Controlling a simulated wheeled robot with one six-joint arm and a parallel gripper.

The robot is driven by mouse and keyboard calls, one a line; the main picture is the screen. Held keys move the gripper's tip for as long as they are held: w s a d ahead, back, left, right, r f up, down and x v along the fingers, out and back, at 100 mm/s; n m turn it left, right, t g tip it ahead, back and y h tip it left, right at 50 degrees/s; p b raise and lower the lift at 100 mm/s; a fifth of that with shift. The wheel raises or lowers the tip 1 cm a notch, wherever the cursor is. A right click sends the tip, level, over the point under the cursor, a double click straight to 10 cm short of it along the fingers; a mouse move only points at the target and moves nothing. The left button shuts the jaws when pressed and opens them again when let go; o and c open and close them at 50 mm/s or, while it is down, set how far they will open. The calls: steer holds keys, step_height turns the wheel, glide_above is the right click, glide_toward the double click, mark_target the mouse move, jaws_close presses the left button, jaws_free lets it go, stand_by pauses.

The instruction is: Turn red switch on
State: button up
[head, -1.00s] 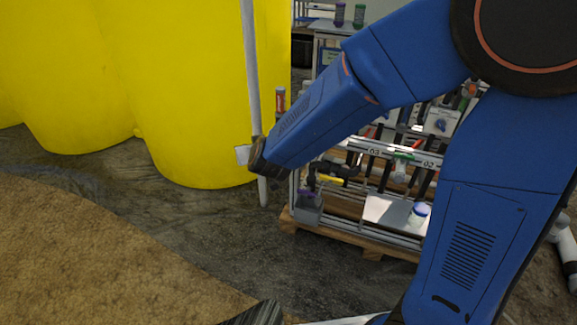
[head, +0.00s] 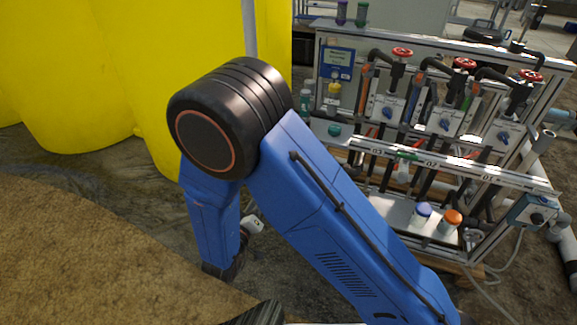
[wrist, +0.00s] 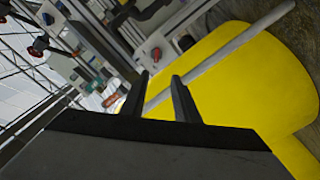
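Large yellow tanks (head: 90,70) stand at the left, with a grey upright pipe (head: 249,30) beside them. Bottles with blue and orange caps (head: 448,222) stand on the skid's lower shelf. Open ground (head: 80,250) lies at the front left.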

steer(key=x, duration=1.6)
steer(key=shift+w+d, duration=0.15)
steer(key=shift+d, duration=0.3)
steer(key=shift+r, duration=0.15)
jaws_close()
